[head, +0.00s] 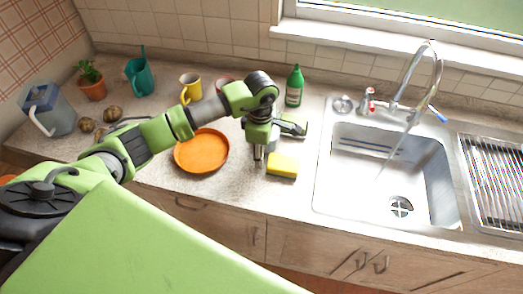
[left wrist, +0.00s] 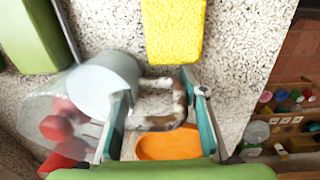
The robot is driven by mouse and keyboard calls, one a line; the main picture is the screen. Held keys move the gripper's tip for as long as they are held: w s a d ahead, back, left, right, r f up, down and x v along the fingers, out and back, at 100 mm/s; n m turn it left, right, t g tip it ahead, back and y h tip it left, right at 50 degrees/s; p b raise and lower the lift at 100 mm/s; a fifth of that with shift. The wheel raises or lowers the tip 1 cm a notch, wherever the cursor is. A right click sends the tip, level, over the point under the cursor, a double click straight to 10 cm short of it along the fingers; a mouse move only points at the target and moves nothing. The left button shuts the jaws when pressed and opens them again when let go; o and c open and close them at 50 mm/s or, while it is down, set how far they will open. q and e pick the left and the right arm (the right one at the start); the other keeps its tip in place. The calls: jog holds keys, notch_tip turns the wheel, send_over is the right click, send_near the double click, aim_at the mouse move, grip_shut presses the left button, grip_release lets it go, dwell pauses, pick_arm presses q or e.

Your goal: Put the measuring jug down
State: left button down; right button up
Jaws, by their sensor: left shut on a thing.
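My left gripper (head: 259,158) is over the counter, between the orange plate and the yellow sponge. In the left wrist view its two fingers (left wrist: 160,115) are shut around the handle (left wrist: 158,84) of a pale grey, partly clear measuring jug (left wrist: 105,72). The jug's body lies to the left of the fingers. In the head view the gripper and forearm hide most of the jug. I cannot tell whether its base touches the counter. My right gripper is not in view.
The orange plate (head: 202,153) and yellow sponge (head: 283,166) are close by. A green bottle (head: 294,86) stands behind, and the sink (head: 330,190) is right. A yellow mug (head: 190,88), teal pot (head: 139,75), plant (head: 91,82) and blue-grey pitcher (head: 47,109) stand left.

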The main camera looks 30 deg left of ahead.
pick_arm(q)
jog(key=c, duration=1.3)
grip_release()
jog(key=shift+o, duration=0.2)
jog(key=shift+r, duration=0.1)
jog(key=shift+r+b, duration=0.3)
notch_tip(320, 180, up, 10)
jog(key=b, duration=0.3)
jog(key=shift+s+r+b, duration=0.15)
jog(key=shift+b, duration=0.25)
jog(key=shift+s+r, duration=0.1)
jog(key=shift+r, duration=0.4)
jog(key=shift+f, duration=0.1)
